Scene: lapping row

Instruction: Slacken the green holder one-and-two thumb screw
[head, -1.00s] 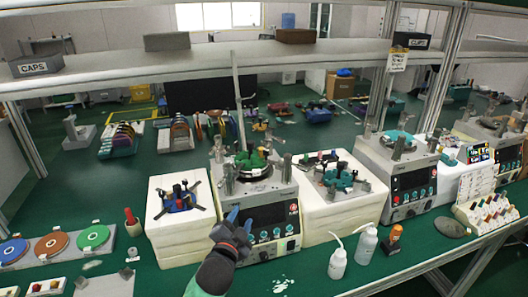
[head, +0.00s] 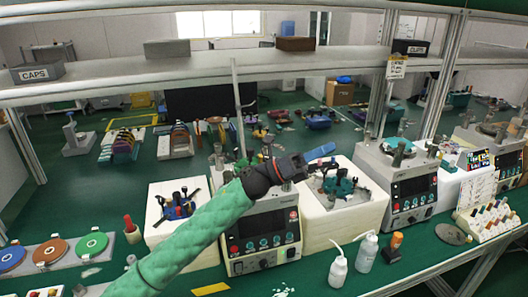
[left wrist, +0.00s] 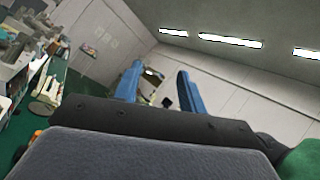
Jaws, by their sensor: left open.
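The green holder (head: 241,163) is on the middle lapping machine (head: 262,232). My green-sleeved left forearm crosses in front and hides most of it. Its one-and-two thumb screw cannot be made out. My left gripper (head: 322,152) is raised in the air to the right of the green holder, pointing right, in front of the teal holder (head: 340,187) in the picture. In the left wrist view the two blue fingers (left wrist: 158,90) stand apart with nothing between them; behind them are a wall and ceiling lights. My right gripper is not in view.
A blue holder (head: 177,206) sits on the left white block (head: 165,232); the teal one sits on the right white block (head: 338,222). White bottles (head: 338,268) and an orange-capped bottle (head: 392,246) stand at the front. A shelf (head: 230,65) spans the back.

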